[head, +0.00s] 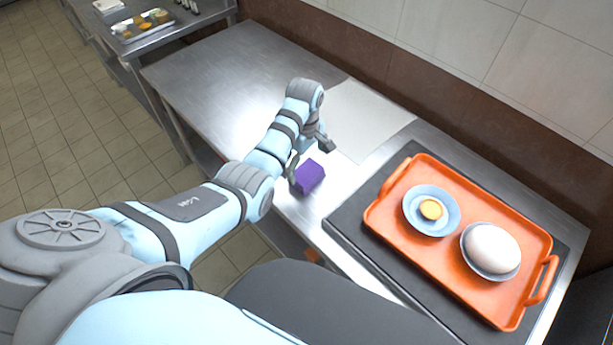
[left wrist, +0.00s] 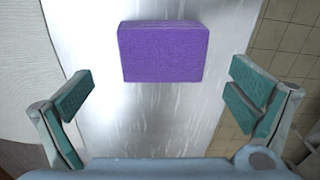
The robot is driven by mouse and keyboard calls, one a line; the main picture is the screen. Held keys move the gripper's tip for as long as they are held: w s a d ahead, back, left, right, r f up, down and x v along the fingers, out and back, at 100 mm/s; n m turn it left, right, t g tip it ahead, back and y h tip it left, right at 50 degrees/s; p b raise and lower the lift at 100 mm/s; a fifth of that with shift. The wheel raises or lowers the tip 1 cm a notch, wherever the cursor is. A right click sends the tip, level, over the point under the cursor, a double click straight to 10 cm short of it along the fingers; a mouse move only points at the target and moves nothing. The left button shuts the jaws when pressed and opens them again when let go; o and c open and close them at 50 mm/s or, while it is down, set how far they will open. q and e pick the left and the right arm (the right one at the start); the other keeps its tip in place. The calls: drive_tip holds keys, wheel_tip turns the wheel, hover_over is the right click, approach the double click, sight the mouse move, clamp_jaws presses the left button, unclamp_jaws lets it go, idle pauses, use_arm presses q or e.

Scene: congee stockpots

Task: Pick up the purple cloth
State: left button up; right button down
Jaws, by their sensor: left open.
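The purple cloth (head: 309,176) is a small folded block on the steel counter, near its front edge. My left gripper (head: 311,157) is over the counter right at the cloth in the head view. In the left wrist view the cloth (left wrist: 163,52) lies ahead of and between the two spread fingers of the left gripper (left wrist: 165,95). The fingers are open and empty, with clear gaps on both sides of the cloth. My right gripper is not seen in either view.
An orange tray (head: 376,207) on a dark mat (head: 343,222) stands to the right, holding a blue bowl (head: 424,228) with yellow food and a bowl with a white dome (head: 492,248). A pale sheet (head: 368,112) lies behind the gripper. The counter's left part (head: 225,75) is clear.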

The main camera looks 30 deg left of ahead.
use_arm(q)
drive_tip(key=f, duration=0.1)
drive_tip(key=f+b, duration=0.1)
drive_tip(key=f, duration=0.3)
drive_tip(key=shift+s+d, duration=0.1)
drive_tip(key=shift+d, duration=0.3)
drive_tip(key=shift+r, duration=0.1)
drive_tip(key=shift+c, duration=0.6)
drive_tip(key=c, duration=1.1)
drive_tip(key=shift+r, duration=0.2)
drive_tip(key=shift+r, duration=0.3)
wheel_tip(320, 180, up, 14)
drive_tip(key=r+p, duration=0.1)
drive_tip(key=p, duration=0.3)
wheel_tip(320, 180, up, 4)
drive_tip(key=p, duration=0.5)
hover_over(307, 170)
drive_tip(key=shift+s+d+r, duration=0.1)
